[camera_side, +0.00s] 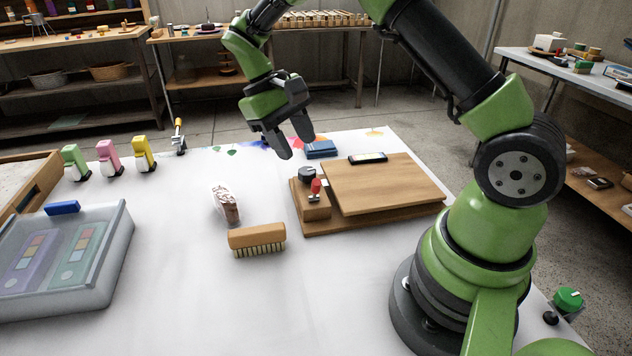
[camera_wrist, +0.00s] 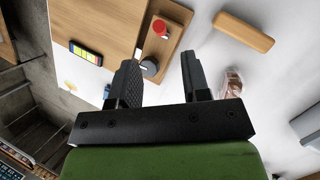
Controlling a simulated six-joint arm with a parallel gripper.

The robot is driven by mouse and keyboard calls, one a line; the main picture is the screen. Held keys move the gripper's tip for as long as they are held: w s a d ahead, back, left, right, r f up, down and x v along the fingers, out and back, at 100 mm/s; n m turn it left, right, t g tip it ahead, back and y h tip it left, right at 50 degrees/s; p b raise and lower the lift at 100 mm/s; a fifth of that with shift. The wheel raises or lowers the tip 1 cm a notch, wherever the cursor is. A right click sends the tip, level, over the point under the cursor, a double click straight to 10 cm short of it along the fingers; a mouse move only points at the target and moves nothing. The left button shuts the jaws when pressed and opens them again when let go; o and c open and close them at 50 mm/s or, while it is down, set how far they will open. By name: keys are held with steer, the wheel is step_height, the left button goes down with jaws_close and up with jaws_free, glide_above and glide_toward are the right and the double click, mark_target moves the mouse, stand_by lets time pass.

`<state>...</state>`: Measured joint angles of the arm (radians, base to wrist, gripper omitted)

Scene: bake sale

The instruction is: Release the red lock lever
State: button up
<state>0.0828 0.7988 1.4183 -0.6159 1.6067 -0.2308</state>
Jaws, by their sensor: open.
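The red lock lever (camera_side: 316,187) stands on a small wooden block at the left end of a wooden device with a flat wooden platform (camera_side: 385,180). A black knob (camera_side: 307,173) sits beside the lever on the same block. My gripper (camera_side: 296,146) is open and empty, above and behind the block in the side view. In the wrist view the red lever (camera_wrist: 160,27) and black knob (camera_wrist: 149,66) show beyond the fingertips. The fingers are apart from the lever.
A wooden brush (camera_side: 257,240) and a brown-and-white item (camera_side: 226,205) lie left of the device. A dark phone-like display (camera_side: 368,158) and a blue block (camera_side: 321,149) are behind it. A lidded clear case (camera_side: 70,262) stands far left. The front middle table is clear.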

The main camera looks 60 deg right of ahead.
mark_target(316, 194)
steer(key=x, duration=0.9)
steer(key=shift+s, duration=0.1)
jaws_close()
